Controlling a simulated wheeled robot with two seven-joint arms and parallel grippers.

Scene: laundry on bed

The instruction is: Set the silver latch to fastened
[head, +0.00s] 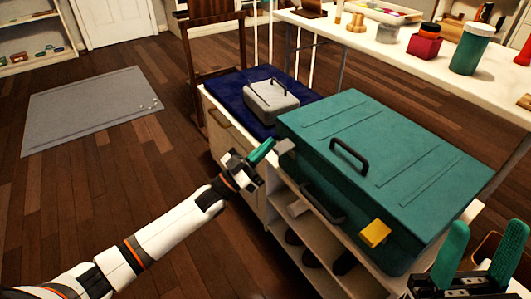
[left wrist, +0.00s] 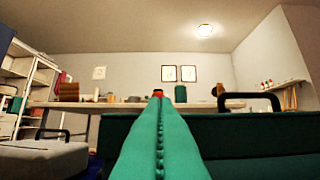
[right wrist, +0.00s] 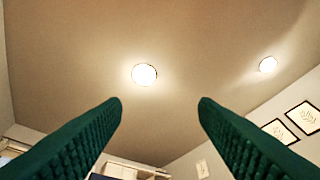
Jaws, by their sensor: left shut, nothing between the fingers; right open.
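A large teal case (head: 385,165) lies with its lid down on a white shelf unit, with a dark handle on top and another on its front. The silver latch (head: 285,146) is a small grey piece at the left end of the case's front edge; its exact position is hard to tell. A yellow latch (head: 375,233) sticks out near the right end. My left gripper (head: 268,147) is shut and empty, its teal fingertips just beside the silver latch; contact cannot be told. In the left wrist view its closed fingers (left wrist: 158,97) cover the middle. My right gripper (head: 487,230) is open and empty at lower right.
A small grey case (head: 271,100) sits on a dark blue cloth (head: 235,88) behind the silver latch. A white table (head: 400,52) with jars and a red box runs along the back. The floor left of the shelf unit is clear, apart from a grey mat (head: 90,105).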

